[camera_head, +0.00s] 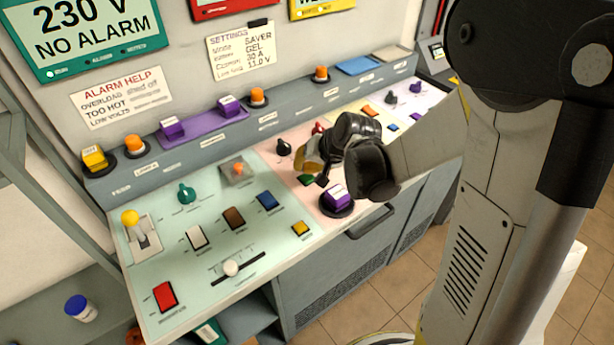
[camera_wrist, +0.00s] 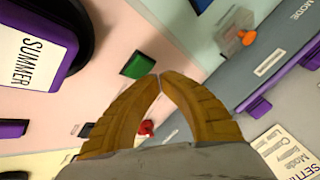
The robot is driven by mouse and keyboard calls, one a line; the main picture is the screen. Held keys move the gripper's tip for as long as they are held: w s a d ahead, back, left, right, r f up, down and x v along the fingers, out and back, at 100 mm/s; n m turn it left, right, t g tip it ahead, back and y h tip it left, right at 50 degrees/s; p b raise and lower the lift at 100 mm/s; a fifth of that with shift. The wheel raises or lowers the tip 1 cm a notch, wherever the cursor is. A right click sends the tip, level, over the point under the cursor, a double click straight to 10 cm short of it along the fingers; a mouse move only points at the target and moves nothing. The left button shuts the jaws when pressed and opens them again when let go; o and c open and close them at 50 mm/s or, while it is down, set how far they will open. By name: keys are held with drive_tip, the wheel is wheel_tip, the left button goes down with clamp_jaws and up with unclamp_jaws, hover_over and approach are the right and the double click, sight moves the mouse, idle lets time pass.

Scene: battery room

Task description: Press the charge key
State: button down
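No label reading "charge" is legible, so I cannot tell which key is the charge key. My gripper (camera_head: 308,165) is over the pink section of the sloping console (camera_head: 205,265). In the wrist view its two ochre fingers (camera_wrist: 160,76) meet at the tips, with nothing between them. A small green key (camera_wrist: 138,65) lies just beyond the fingertips; it also shows below the gripper in the head view (camera_head: 306,180). I cannot tell whether they touch. A purple-sided block labelled SUMMER (camera_wrist: 35,50) stands nearby, on a round dark base.
A dark knob (camera_head: 284,147) stands near my gripper.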

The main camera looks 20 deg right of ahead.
sight(304, 175)
drive_tip(key=shift+f, duration=0.1)
drive_tip(key=shift+f+b, duration=0.35)
drive_tip(key=shift+b, duration=0.1)
drive_tip(key=shift+f+b, duration=0.45)
drive_tip(key=shift+f, duration=0.05)
idle(0.6)
drive_tip(key=shift+r, duration=0.15)
drive_tip(key=shift+r+p, duration=0.7)
drive_tip(key=shift+r, duration=0.1)
drive_tip(key=shift+r+p, duration=1.95)
drive_tip(key=shift+r, duration=0.55)
